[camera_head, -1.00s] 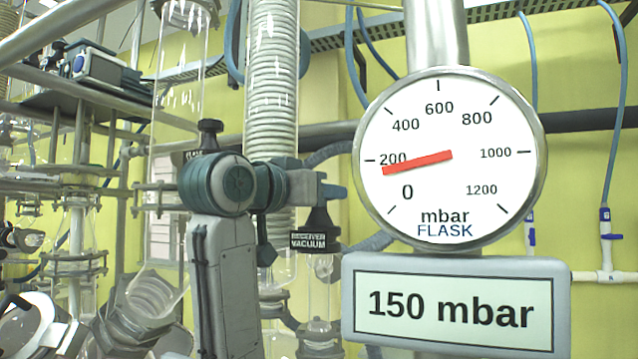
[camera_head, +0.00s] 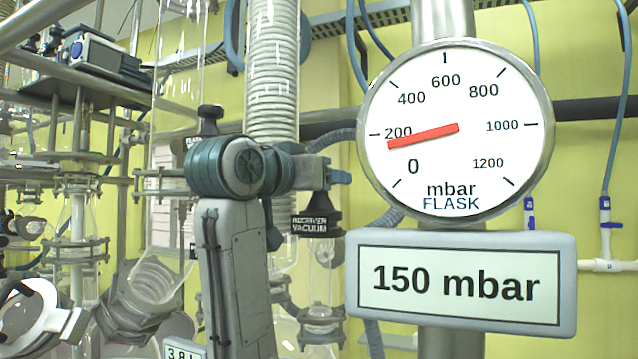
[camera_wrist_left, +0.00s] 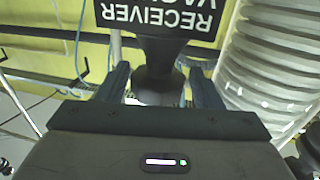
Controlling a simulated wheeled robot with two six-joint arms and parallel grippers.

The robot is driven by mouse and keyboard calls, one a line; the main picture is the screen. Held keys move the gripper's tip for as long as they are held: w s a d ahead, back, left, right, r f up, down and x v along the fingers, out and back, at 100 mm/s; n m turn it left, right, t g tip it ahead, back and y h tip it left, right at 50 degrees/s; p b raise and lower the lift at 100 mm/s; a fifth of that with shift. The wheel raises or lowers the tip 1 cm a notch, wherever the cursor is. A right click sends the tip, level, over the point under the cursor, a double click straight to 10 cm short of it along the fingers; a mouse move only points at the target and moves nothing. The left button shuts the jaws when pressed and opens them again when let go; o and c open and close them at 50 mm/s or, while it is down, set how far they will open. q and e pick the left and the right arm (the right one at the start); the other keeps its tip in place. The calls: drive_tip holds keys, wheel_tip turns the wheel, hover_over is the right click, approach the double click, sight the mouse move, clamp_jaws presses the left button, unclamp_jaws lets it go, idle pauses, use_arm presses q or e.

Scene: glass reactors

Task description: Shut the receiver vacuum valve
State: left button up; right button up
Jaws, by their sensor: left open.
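The receiver vacuum valve has a dark knob (camera_head: 319,203) above a black label (camera_head: 316,224) reading RECEIVER VACUUM, right of centre-left in the head view. My left gripper (camera_head: 333,177) is at the knob, with a blue-grey finger showing beside its top. In the left wrist view, the open fingers (camera_wrist_left: 160,85) stand on either side of the dark knob (camera_wrist_left: 158,88), with the label (camera_wrist_left: 160,15) upside down beyond it. I cannot tell whether the fingers touch the knob, or how far the valve is turned. My right gripper is not in view.
A round flask gauge (camera_head: 455,190) and a display (camera_head: 461,284) reading 150 mbar stand to the right of the valve. A ribbed glass coil column (camera_head: 272,75) rises behind my arm. Another black knob (camera_head: 210,113) shows above my arm's joint. Glassware (camera_head: 77,235) fills the left.

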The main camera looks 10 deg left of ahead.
use_arm(q)
drive_tip(key=n+y, duration=0.1)
drive_tip(key=n+t+y+b, duration=0.1)
drive_tip(key=y, duration=0.1)
drive_tip(key=shift+d+f+y, duration=0.15)
drive_tip(key=shift+d+y, duration=0.15)
drive_tip(key=n+y+b, duration=0.2)
drive_tip(key=y, duration=0.1)
drive_tip(key=shift+a+n+y, duration=0.15)
drive_tip(key=shift+n+y, duration=0.25)
drive_tip(key=shift+n+y+b, duration=0.5)
drive_tip(key=shift+n+y, duration=0.2)
drive_tip(key=shift+y, duration=0.7)
drive_tip(key=shift+n, duration=0.3)
drive_tip(key=shift+a, duration=0.1)
